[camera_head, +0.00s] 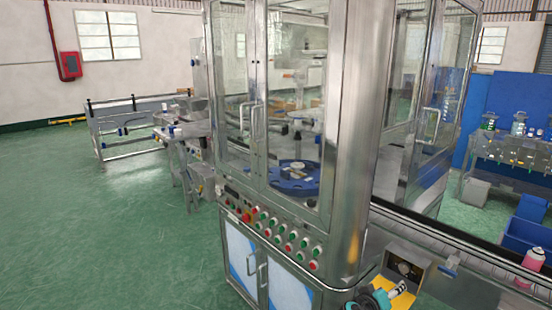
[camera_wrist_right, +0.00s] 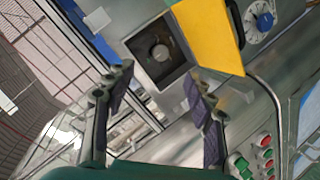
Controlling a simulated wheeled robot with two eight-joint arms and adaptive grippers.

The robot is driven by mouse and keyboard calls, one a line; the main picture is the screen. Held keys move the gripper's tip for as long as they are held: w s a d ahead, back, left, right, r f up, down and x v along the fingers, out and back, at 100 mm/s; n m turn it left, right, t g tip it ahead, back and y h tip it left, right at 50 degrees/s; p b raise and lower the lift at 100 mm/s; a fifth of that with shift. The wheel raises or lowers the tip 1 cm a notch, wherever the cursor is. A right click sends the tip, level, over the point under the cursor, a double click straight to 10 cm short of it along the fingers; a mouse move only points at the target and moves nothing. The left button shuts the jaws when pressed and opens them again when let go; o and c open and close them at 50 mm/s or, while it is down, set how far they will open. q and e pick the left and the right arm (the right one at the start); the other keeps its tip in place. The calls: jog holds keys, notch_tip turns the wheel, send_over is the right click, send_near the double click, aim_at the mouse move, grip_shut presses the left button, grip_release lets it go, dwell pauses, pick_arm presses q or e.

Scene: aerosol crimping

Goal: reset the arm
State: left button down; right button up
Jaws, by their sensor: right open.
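My right gripper (camera_head: 372,298) shows at the bottom edge of the head view, partly cut off, in front of the machine's lower right corner. In the right wrist view its two dark fingers (camera_wrist_right: 160,98) are spread apart with nothing between them. My left gripper is in neither view.
The crimping machine (camera_head: 350,130), with glass doors and a button panel (camera_head: 270,232), fills the middle. A conveyor (camera_head: 450,248) runs along the right, bearing a pink can (camera_head: 532,259). Blue bins (camera_head: 525,235) stand behind it. Green floor (camera_head: 90,220) is open at left.

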jog(key=s+a+g+y, duration=0.1)
jog(key=s+a+y, duration=0.4)
jog(key=s+a, duration=0.3)
jog(key=s+a+r+g+y, duration=0.1)
jog(key=s+a+y, duration=0.4)
jog(key=s, duration=1.2)
jog(key=a, duration=0.3)
jog(key=shift+s+a, duration=0.2)
jog(key=shift+s, duration=0.05)
